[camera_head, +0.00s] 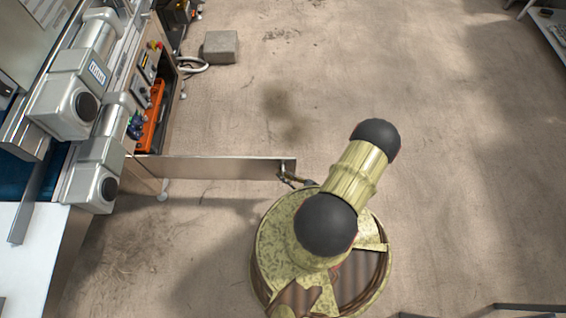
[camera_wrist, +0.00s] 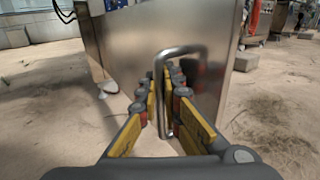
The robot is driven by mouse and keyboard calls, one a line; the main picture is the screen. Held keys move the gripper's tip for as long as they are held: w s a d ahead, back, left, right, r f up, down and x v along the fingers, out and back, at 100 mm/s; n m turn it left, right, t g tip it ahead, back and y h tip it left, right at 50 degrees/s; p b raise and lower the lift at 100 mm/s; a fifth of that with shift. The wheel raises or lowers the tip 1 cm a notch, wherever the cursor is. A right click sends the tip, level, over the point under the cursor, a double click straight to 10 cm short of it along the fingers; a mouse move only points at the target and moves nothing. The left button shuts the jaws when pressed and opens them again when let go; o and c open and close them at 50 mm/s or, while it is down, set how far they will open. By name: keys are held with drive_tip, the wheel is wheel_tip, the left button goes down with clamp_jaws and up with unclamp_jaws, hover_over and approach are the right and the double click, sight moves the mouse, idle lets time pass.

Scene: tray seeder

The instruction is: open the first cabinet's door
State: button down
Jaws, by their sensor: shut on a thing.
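The cabinet door (camera_head: 225,168) is a metal panel seen from above in the head view. It stands swung out from the cabinet (camera_head: 143,172) at the left, well away from the opening. In the wrist view the door (camera_wrist: 212,55) fills the middle as an upright steel sheet. Its bar handle (camera_wrist: 199,62) runs upright between the fingers. My gripper (camera_wrist: 166,80) is shut on the handle. In the head view my gripper (camera_head: 290,178) is at the door's free end, small and partly hidden by my arm.
Inside the cabinet shows an orange part (camera_head: 153,128). A grey block (camera_head: 221,47) lies on the floor beyond the cabinet. White machine housings (camera_head: 66,105) line the left side. The floor right of the door is mostly clear.

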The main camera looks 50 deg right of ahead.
drive_tip(key=shift+d, duration=0.4)
drive_tip(key=c, duration=2.2)
unclamp_jaws()
drive_tip(key=shift+c, duration=0.2)
drive_tip(key=shift+a, duration=0.15)
drive_tip(key=shift+s, duration=0.15)
drive_tip(key=s+d, duration=0.2)
drive_tip(key=s, duration=0.9)
drive_tip(key=shift+s, duration=0.35)
